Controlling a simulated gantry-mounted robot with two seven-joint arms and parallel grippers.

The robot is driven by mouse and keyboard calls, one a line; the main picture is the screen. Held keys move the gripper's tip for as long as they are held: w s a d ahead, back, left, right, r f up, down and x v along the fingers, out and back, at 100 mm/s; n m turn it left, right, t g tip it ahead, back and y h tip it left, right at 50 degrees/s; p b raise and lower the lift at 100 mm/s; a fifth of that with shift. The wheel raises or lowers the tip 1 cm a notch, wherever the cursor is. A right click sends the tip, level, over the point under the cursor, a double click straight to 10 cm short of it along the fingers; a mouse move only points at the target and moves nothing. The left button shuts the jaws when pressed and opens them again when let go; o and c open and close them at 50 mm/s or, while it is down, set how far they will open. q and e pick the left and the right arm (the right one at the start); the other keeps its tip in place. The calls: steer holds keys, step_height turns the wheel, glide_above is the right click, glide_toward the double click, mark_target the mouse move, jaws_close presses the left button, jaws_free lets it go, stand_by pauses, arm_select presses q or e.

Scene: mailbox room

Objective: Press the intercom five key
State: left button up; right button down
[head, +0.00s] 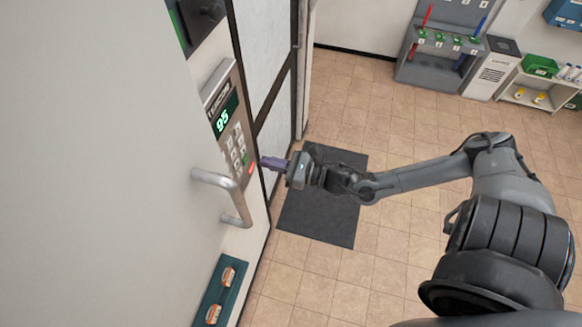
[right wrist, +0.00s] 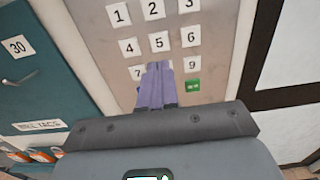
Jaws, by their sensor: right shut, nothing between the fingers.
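The intercom (head: 228,125) is a metal panel on the wall at the left of the head view, with a lit green display reading what looks like 95. In the right wrist view its keypad (right wrist: 113,42) shows white number keys. The five key (right wrist: 159,42) is in the middle column, fully visible. My right gripper (head: 264,162) is shut and empty, its purple fingers pointing at the panel. In the right wrist view its fingertips (right wrist: 159,66) appear just below the five key, covering the eight key's place. I cannot tell whether they touch the panel. My left gripper is not in view.
A metal door handle (head: 228,195) sticks out close to the intercom. A green key (right wrist: 193,86) lies below the nine. A teal board (right wrist: 35,75) stands left of the keypad. A dark mat (head: 320,205) lies on the open tiled floor. Shelves (head: 540,95) stand far right.

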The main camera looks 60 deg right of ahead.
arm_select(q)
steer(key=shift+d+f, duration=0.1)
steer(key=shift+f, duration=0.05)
arm_select(e)
steer(key=shift+v, duration=2.75)
steer(key=shift+a, duration=0.1)
